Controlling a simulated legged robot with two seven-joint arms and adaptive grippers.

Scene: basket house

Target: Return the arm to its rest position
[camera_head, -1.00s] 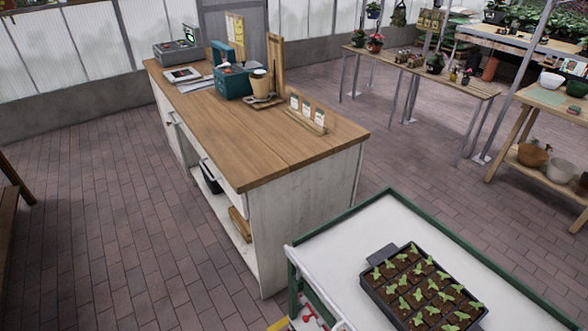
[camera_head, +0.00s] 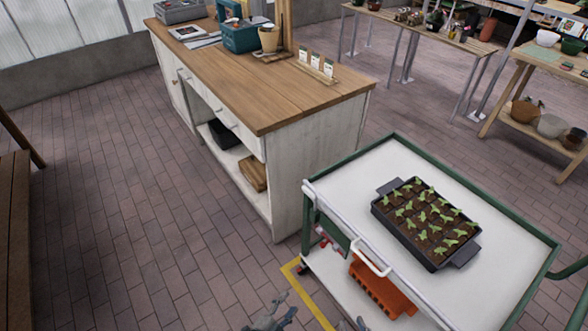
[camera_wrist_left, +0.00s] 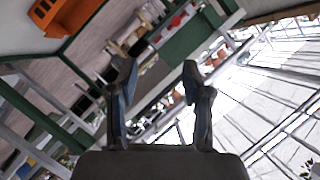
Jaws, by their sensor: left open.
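My left gripper (camera_head: 286,307) shows at the bottom edge of the head view, low in front of the cart and over the brick floor. In the left wrist view its two fingers (camera_wrist_left: 160,75) stand apart with nothing between them, so it is open and empty. A small grey tip of what appears to be my right gripper (camera_head: 350,325) shows at the bottom edge, to the right of the left one. Most of it is cut off, so its jaws cannot be judged.
A white cart (camera_head: 340,185) with green rails carries a seedling tray (camera_head: 440,262) on top and an orange crate (camera_head: 380,288) below. A wooden-topped bench (camera_head: 260,85) stands behind. A yellow floor line (camera_head: 308,295) runs by the cart. Brick floor (camera_head: 130,220) is open at left.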

